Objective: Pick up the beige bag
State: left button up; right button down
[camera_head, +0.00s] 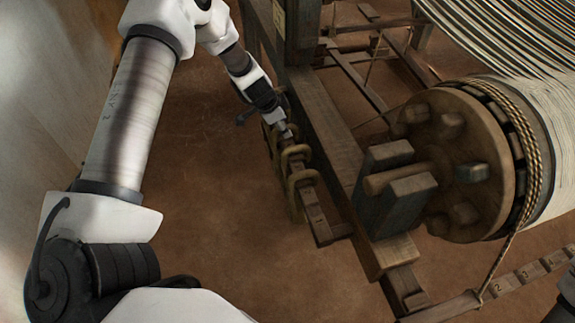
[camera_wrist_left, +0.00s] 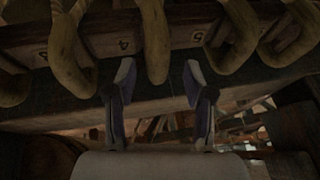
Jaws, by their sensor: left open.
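My left gripper (camera_head: 284,128) reaches down beside a numbered wooden rail at the loom's side. In the left wrist view its two fingers (camera_wrist_left: 158,82) are apart, with nothing seen held between them. Several thick tan loops hang from the rail; one loop (camera_wrist_left: 155,45) shows just beyond the gap between the fingertips. In the head view the loops (camera_head: 298,182) hang just below the gripper. I cannot make out a clear beige bag; whether these loops belong to one I cannot tell.
The numbered rail (camera_head: 318,218) runs along the loom's wooden beam (camera_head: 335,150). A large wooden roller (camera_head: 465,150) with rope and pale threads stands at the right. Another numbered strip (camera_head: 525,275) lies at the lower right. Brown floor (camera_head: 215,180) left of the rail is clear.

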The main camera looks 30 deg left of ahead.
pick_arm(q)
jog(key=shift+x, duration=0.95)
jog(key=shift+w+d+f, duration=0.15)
jog(key=shift+w+f, duration=0.1)
jog(key=shift+f, duration=0.05)
jog(key=shift+s+r, duration=0.1)
jog(key=shift+s, duration=0.05)
grip_shut()
pick_arm(e)
jog(key=shift+d+f, duration=0.1)
jog(key=shift+f, duration=0.35)
